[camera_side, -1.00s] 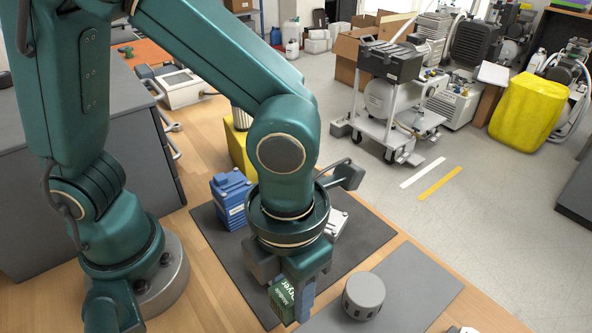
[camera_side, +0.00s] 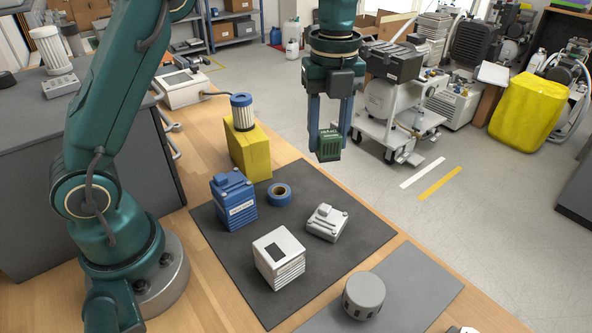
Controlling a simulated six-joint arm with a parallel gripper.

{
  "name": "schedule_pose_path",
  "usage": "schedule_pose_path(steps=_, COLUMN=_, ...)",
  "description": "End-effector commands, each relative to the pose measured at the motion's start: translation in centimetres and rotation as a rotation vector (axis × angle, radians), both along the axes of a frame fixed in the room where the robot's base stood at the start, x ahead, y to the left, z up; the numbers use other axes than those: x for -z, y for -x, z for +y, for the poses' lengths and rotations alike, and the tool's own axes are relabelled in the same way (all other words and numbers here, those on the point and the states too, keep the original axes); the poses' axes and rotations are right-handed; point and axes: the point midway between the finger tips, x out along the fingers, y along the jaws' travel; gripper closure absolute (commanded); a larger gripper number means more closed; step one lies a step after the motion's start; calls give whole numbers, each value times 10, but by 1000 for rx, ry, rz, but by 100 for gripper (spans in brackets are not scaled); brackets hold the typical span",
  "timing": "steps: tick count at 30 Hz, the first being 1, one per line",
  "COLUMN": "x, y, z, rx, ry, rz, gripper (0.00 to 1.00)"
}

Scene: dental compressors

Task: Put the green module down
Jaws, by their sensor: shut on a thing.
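The green module (camera_side: 329,146) is a small dark green block with light lettering on its face. It hangs in the air between the fingers of my gripper (camera_side: 330,130), which is shut on it. In the picture the module shows above the far right edge of the dark mat (camera_side: 350,255), apart from any surface. The fingers point down and hide part of the module's sides.
On the mat stand a blue module (camera_side: 233,200), a blue tape roll (camera_side: 279,194), a silver module (camera_side: 327,222) and a white finned box (camera_side: 279,258). A yellow block (camera_side: 249,153) bears a filter (camera_side: 242,112). A grey cylinder (camera_side: 363,296) stands on a grey mat (camera_side: 425,290).

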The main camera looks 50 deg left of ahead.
Motion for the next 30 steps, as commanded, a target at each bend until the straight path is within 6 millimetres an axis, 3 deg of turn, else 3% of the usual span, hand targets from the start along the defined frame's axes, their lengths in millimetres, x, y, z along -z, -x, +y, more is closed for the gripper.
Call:
schedule_pose_path(steps=1, x=0, y=-10, z=24, rx=-100, ry=0, rz=-1, gripper=100)
schedule_pose_path(steps=4, x=-2, y=-23, z=68, rx=-285, ry=0, rz=-1, gripper=100)
schedule_pose_path(steps=10, x=-4, y=-28, z=150, rx=-603, ry=-1, rz=0, gripper=100)
schedule_pose_path(steps=20, x=-3, y=-13, z=224, rx=-865, ry=-1, rz=-1, gripper=100)
schedule_pose_path(steps=30, x=12, y=39, z=307, rx=-1078, ry=-1, rz=1, gripper=100)
